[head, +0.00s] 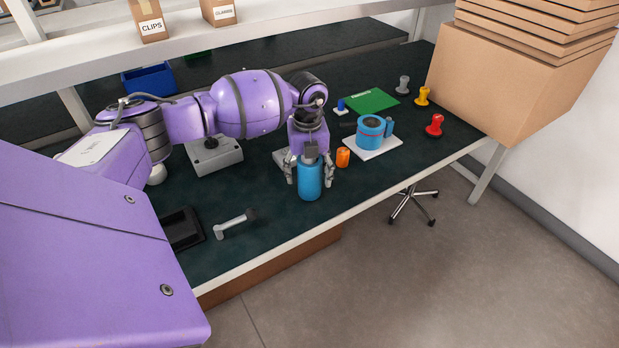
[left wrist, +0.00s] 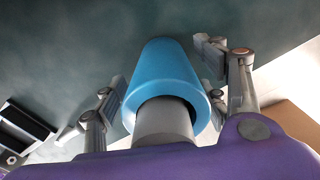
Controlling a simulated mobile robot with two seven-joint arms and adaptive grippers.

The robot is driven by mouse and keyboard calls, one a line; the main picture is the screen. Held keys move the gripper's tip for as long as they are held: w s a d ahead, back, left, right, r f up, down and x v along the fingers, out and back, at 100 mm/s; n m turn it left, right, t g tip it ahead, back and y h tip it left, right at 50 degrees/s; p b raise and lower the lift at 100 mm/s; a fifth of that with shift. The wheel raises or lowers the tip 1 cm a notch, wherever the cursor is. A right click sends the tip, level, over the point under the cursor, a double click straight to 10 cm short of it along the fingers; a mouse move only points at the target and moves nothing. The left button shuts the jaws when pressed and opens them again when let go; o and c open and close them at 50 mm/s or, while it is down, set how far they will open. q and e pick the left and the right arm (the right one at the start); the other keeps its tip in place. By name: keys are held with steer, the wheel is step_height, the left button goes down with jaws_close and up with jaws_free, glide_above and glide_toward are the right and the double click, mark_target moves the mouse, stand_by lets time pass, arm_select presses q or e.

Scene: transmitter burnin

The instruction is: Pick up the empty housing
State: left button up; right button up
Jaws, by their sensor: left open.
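A blue cylinder (head: 310,180) with a grey part at its top stands near the bench's front edge. My left gripper (head: 310,176) is above it, pointing down, with its open fingers on either side. The left wrist view shows the blue cylinder (left wrist: 163,80) between the parted fingers (left wrist: 163,85), with the grey part inside its near rim. I cannot tell whether the fingers touch it. A wider blue round body (head: 369,133) with a red line sits on a white plate (head: 378,148). I cannot tell for sure which is the empty housing. My right gripper is out of view.
An orange cylinder (head: 343,157) stands close right of my gripper. Red (head: 434,126), yellow (head: 422,97) and grey (head: 403,85) knobbed pieces stand right.

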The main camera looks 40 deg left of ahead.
arm_select(q)
steer(key=shift+r, duration=0.1)
steer(key=c, duration=1.4)
steer(key=shift+c, duration=0.4)
steer(key=shift+r, duration=0.1)
